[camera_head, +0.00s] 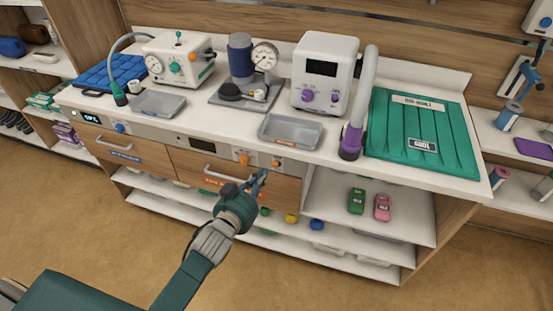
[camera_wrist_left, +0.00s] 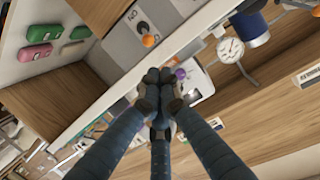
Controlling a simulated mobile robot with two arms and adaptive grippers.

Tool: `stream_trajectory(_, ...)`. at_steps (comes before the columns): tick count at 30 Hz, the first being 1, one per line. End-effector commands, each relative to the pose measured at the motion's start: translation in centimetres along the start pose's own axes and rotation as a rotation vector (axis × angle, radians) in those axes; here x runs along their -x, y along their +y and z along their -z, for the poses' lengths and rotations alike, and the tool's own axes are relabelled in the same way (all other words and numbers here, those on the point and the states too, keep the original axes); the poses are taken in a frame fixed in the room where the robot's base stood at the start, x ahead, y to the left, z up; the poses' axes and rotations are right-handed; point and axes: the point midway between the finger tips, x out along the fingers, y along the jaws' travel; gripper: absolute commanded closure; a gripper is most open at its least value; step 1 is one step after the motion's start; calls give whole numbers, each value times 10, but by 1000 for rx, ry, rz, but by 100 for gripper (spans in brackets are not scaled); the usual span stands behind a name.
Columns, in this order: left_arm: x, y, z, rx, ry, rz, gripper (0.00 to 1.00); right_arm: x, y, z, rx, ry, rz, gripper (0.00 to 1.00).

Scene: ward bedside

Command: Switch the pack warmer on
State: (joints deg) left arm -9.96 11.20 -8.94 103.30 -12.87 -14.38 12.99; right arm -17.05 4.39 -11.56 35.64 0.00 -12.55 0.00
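No label reading pack warmer is legible, so I cannot tell which unit it is. The cabinet's front control strip carries an orange knob (camera_head: 243,159) and a smaller orange control (camera_head: 276,163) above the orange-labelled drawer (camera_head: 228,172). In the left wrist view an orange knob (camera_wrist_left: 148,40) sits on a grey panel (camera_wrist_left: 122,40) with small lettering. My left gripper (camera_head: 258,179) is just in front of and below this strip, its fingers drawn together and empty. The fingertips also show together in the left wrist view (camera_wrist_left: 160,77). I cannot tell whether they touch anything. My right gripper is out of view.
A white device with purple knobs (camera_head: 324,72), a gauge unit (camera_head: 262,57), a knobbed box (camera_head: 180,60) and a grey tray (camera_head: 290,131) stand on the counter. A green pad (camera_head: 440,125) lies at right. Open shelves (camera_head: 335,205) are below; floor in front is clear.

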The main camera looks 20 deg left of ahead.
Motion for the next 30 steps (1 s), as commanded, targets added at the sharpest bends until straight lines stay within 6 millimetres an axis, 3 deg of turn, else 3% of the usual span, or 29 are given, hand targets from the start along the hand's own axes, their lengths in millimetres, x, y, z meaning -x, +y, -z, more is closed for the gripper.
stream_trajectory(18, -90, 1, 1, 2, 0, 0, 100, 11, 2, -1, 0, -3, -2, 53)
stream_trajectory(30, -99, 1, 0, 1, 0, -1, 100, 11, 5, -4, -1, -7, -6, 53)
